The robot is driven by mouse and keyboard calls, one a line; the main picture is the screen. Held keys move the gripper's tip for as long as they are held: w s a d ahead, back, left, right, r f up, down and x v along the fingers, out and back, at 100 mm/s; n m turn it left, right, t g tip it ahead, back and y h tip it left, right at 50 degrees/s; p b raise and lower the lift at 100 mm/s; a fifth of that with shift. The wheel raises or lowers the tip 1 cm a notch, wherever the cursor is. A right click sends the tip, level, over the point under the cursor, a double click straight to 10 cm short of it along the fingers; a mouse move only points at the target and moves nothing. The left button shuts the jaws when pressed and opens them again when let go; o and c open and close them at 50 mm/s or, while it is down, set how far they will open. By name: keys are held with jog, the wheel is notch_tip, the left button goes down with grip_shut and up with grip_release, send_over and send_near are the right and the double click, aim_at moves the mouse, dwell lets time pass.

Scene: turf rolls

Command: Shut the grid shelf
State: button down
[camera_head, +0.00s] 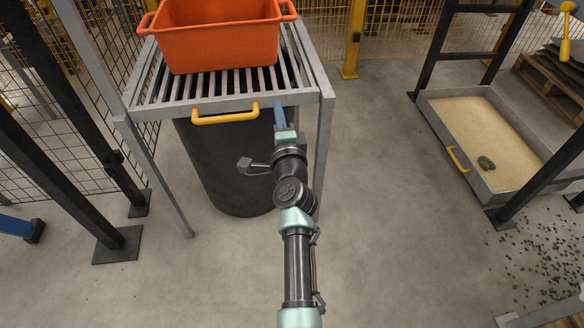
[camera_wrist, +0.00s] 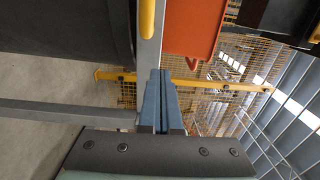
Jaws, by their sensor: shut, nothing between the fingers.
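The grid shelf (camera_head: 165,91) is a grey slatted rack in a grey metal frame, with a yellow handle (camera_head: 225,116) on its front bar. An orange tub (camera_head: 215,40) stands on its slats. My gripper (camera_head: 279,108) is at the front bar, to the right of the handle, with its blue fingers together and empty. In the wrist view the shut fingers (camera_wrist: 160,80) overlap the grey front bar (camera_wrist: 149,50), and the yellow handle (camera_wrist: 146,20) shows beyond them. Whether the fingertips touch the bar I cannot tell.
A dark round bin (camera_head: 222,165) stands under the shelf. At right a sand-filled tray (camera_head: 463,165) with a yellow handle sits low in a black frame, a dark lump on its sand. Dark bits litter the floor at lower right. The floor between is clear.

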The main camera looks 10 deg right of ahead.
jog(key=s+p, duration=0.2)
jog(key=s, duration=0.8)
jog(key=shift+s+p, duration=0.2)
jog(key=shift+p, duration=0.2)
jog(key=s+a+r+n+t+y+p, duration=0.15)
jog(key=r+n, duration=0.25)
jog(key=r, duration=0.6)
jog(key=w+a+r+n+t+y, duration=0.1)
jog(key=a+r+n, duration=0.15)
jog(key=r, duration=0.65)
jog(key=s+a+r+n+t+y, duration=0.15)
jog(key=r+n, duration=0.35)
jog(key=r, duration=0.5)
jog(key=s+r+n+t+h+p, duration=0.1)
jog(key=s+r+n+t, duration=0.1)
jog(key=s+r, duration=0.55)
jog(key=s+r+n+t+h+p, duration=0.2)
jog(key=s+r, duration=0.2)
jog(key=r, duration=0.7)
jog(key=s+r+n+t+h+p, duration=0.1)
jog(key=s+r+n, duration=0.2)
jog(key=s+r, duration=0.45)
notch_tip(320, 180, up, 37)
jog(key=w+p, duration=0.1)
jog(key=p, duration=3.4)
jog(key=shift+w+a+p, duration=0.3)
jog(key=shift+w+p, duration=0.1)
jog(key=shift+m, duration=0.25)
